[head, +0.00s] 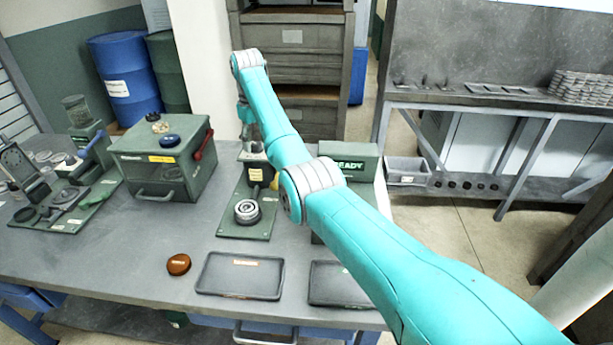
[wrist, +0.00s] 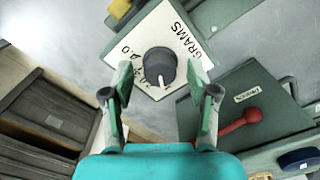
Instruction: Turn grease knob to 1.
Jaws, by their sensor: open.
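The grease knob (wrist: 160,62) is dark and round with a white pointer line. It sits on a white dial plate (wrist: 188,38) marked "GRAMS" and "2.0" in the wrist view. The pointer faces the lower edge of that picture; other numbers are partly hidden by the left finger. My gripper (wrist: 161,78) is open, with one finger on each side of the knob. I cannot tell whether the fingers touch it. In the head view my gripper is over the small green dispenser station (head: 257,172), where the knob is not clearly visible.
A green box (head: 165,165) with a red lever (head: 205,140) stands left of the station. A ringed metal part (head: 247,211) lies in front of it, and a "READY" box (head: 350,163) is to its right. Black trays (head: 240,276) and a brown disc (head: 178,264) lie near the front edge.

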